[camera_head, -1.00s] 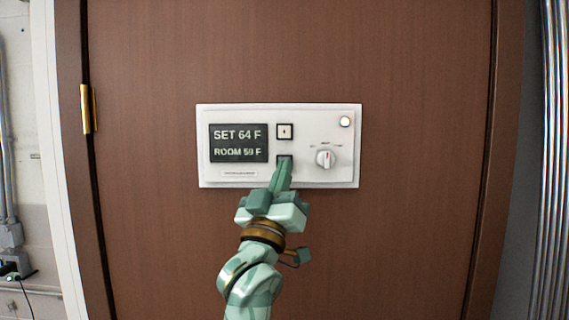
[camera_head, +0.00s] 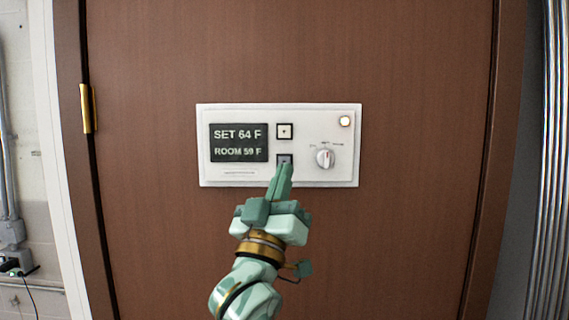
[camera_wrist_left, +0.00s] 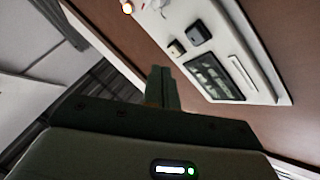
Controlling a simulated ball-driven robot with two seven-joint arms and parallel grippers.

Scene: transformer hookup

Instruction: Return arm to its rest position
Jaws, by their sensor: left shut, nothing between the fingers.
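My left gripper (camera_head: 284,172) is shut and empty, its fingers pointing up just below the lower square button (camera_head: 285,160) of a white thermostat panel (camera_head: 310,115). In the head view the fingertips overlap the bottom of that button; in the left wrist view the closed fingers (camera_wrist_left: 162,88) appear apart from the panel (camera_wrist_left: 273,82). The panel's dark display (camera_head: 239,143) reads SET 64 F and ROOM 59 F. An upper square button (camera_head: 285,131) and a round knob (camera_head: 325,158) are uncovered. My right gripper is not in view.
The panel is on a brown wooden door (camera_head: 400,240) with a brass hinge (camera_head: 87,108) at the left. Metal pipes (camera_head: 553,160) run up the right edge. A wall with conduit and a cable is at the far left. The space around the panel is clear.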

